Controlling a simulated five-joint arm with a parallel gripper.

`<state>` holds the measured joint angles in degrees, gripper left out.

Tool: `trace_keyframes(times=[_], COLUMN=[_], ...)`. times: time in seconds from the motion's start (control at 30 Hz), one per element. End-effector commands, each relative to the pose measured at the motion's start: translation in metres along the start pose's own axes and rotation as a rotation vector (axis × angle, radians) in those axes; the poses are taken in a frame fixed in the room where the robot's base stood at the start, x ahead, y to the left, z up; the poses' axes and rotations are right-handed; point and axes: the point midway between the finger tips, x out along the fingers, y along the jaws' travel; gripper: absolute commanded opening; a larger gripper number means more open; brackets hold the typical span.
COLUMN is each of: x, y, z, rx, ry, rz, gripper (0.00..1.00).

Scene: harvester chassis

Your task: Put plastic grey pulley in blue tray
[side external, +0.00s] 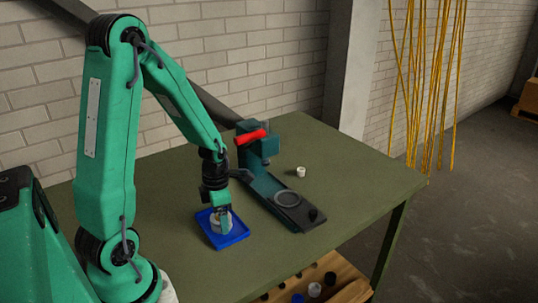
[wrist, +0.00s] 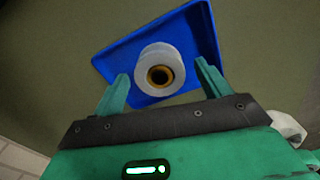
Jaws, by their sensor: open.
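The grey pulley (wrist: 160,56) is a pale spool with an orange-brown ring around its dark centre hole. It sits inside the blue tray (wrist: 118,62), and shows there in the side view (side external: 215,227) too. The tray (side external: 236,238) lies on the green table. My gripper (side external: 219,211) is directly above the tray, pointing down. In the wrist view the fingers of my gripper (wrist: 162,69) are apart, one on each side of the pulley, with visible gaps. In the side view the gripper partly hides the pulley.
Right of the tray stands a dark teal fixture (side external: 262,183) with a red handle (side external: 250,136) and a grey ring (side external: 288,198) on its base. A small white cylinder (side external: 301,172) stands behind it. The table's right side (side external: 365,180) is clear. A wooden shelf (side external: 345,290) with small parts is below.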

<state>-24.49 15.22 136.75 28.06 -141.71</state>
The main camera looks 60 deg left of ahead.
Motion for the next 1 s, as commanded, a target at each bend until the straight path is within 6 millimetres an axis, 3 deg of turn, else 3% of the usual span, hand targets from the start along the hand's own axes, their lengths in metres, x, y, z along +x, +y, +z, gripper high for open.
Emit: trace_keyframes(times=[0.8, 1.0], x=[-0.097, -0.111], y=[0.001, 0.000], z=[0.001, 0.000], rx=[0.000, 0.000], ry=[-0.004, -0.002], rz=[0.003, 0.002], gripper=[0.76, 0.76])
